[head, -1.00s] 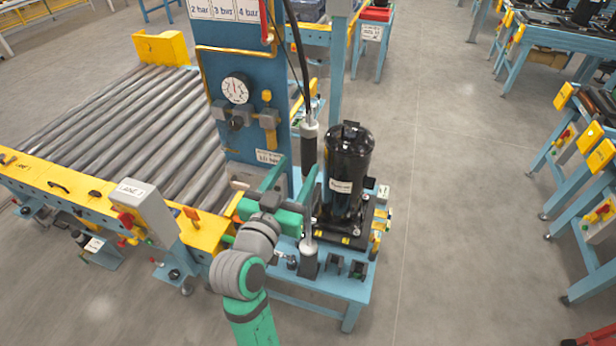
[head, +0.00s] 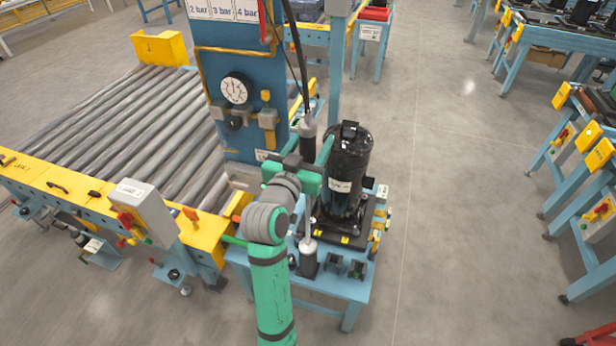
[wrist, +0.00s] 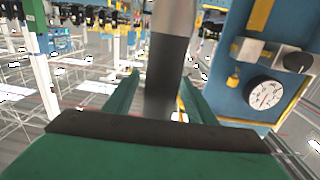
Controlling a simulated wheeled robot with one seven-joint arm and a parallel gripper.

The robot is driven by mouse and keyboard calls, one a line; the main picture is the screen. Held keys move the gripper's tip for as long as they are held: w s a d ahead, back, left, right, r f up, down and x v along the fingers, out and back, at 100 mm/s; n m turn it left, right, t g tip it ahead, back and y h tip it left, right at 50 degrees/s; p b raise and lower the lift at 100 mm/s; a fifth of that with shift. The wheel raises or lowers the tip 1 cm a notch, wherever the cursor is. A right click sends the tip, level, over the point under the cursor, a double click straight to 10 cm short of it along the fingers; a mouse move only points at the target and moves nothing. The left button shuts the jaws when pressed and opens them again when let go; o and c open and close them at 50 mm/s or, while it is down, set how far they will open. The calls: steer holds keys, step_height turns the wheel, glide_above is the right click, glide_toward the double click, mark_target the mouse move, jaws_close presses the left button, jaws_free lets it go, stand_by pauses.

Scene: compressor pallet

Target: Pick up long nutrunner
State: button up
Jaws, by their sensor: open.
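The long nutrunner (head: 308,146) is a slim upright tool with a grey collar and a dark body, with black hoses above it. Its lower end stands in a black holder (head: 308,266) on the front of the blue stand; its middle is hidden behind my gripper. My gripper (head: 309,156) is open at the nutrunner's upper body. In the wrist view the nutrunner (wrist: 168,72) stands between my two green fingers, one on each side. I cannot tell whether either finger touches it.
A black compressor (head: 347,165) stands on the blue stand (head: 345,287) just right of my gripper. A blue panel with a gauge (head: 235,90) stands behind left. A roller conveyor (head: 130,125) fills the left side. The floor (head: 450,220) on the right is clear.

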steer(key=shift+w+d, duration=0.2)
steer(key=shift+w, duration=0.15)
steer(key=shift+a, duration=0.25)
steer(key=shift+c, duration=0.6)
steer(key=shift+d, duration=0.15)
steer(key=c, duration=1.1)
steer(key=shift+s+d, duration=0.15)
jaws_close()
steer(key=shift+a+r, duration=0.15)
steer(key=shift+a, duration=0.05)
